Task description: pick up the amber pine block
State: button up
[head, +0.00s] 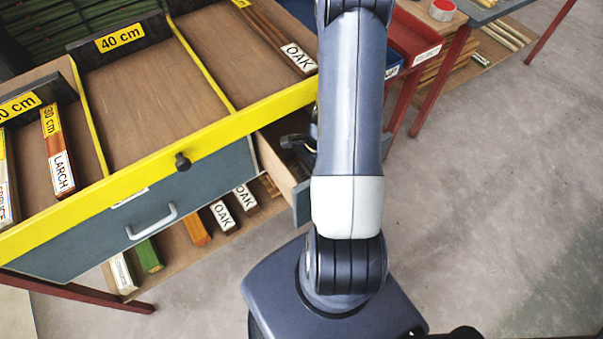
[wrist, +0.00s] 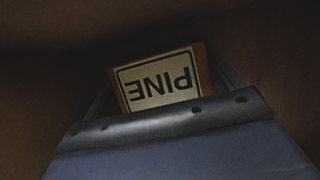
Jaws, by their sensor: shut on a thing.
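The pine block (wrist: 158,82) shows in the wrist view as a white label reading PINE, upside down, with narrow amber-brown wood at its sides. My gripper (wrist: 166,92) is shut on it, with dark fingers at either side of the label. The lower part of the block is hidden behind the gripper body. In the head view my arm covers most of the gripper and the block; only dark parts show at the open drawer (head: 273,167) under the yellow-edged top. I cannot tell whether the block touches the drawer floor.
The yellow-edged sorting top (head: 140,167) lies above the drawer and holds a LARCH block (head: 59,150) and an OAK block (head: 290,50). A lower shelf (head: 175,250) bears several blocks, including a green one (head: 149,256). A red tray (head: 412,38) is behind my arm. Floor at right is clear.

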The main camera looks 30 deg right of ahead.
notch_tip(320, 180, up, 28)
jog(key=p, duration=0.3)
dwell(0.4)
